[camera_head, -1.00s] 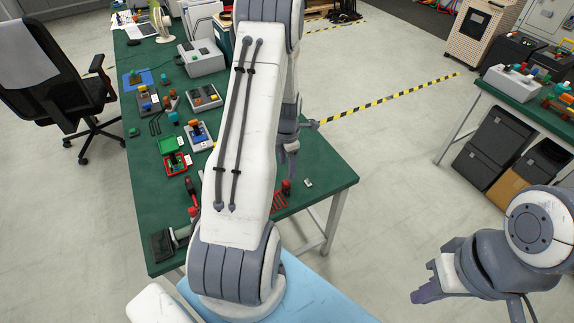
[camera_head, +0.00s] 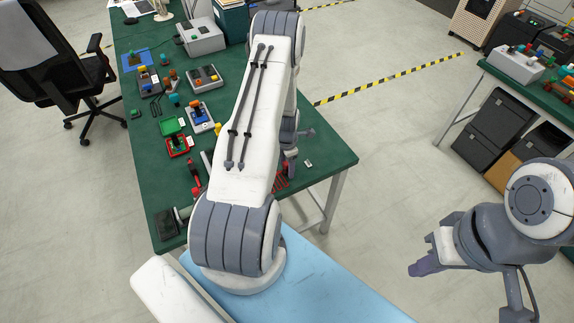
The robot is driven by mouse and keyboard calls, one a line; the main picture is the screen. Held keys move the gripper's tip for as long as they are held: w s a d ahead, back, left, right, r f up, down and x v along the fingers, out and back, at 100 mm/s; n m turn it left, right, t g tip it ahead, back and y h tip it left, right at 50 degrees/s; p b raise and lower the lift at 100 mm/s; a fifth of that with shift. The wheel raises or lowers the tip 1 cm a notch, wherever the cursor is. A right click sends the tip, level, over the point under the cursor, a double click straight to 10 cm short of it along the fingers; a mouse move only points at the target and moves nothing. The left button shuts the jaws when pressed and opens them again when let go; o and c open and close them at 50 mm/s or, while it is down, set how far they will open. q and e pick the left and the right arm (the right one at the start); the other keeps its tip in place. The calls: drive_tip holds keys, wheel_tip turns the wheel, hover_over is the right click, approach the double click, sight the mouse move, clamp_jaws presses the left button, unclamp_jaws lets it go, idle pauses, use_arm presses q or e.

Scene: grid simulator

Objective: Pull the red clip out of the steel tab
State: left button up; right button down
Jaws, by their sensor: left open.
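My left gripper (camera_head: 291,168) is open and points down over the near right part of the green bench, partly hidden behind my own forearm. A red slotted piece (camera_head: 281,180) lies on the bench just beside and below its fingers. I cannot make out the red clip or the steel tab separately there; the fingers and arm cover that spot. A small pale metallic piece (camera_head: 308,163) lies on the bench to the right of the gripper. My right gripper (camera_head: 424,266) hangs over the floor at the right, away from the bench; its finger gap is unclear.
A black chair (camera_head: 50,60) stands left. The bench's right corner is mostly clear.

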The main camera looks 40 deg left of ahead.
use_arm(q)
clamp_jaws()
drive_tip(key=shift+r, duration=0.1)
drive_tip(key=shift+r, duration=0.1)
drive_tip(key=shift+r+p, duration=1.2)
drive_tip(key=shift+r, duration=0.4)
drive_tip(key=shift+r, duration=0.1)
drive_tip(key=shift+r+p, duration=2.05)
drive_tip(key=shift+r, duration=0.85)
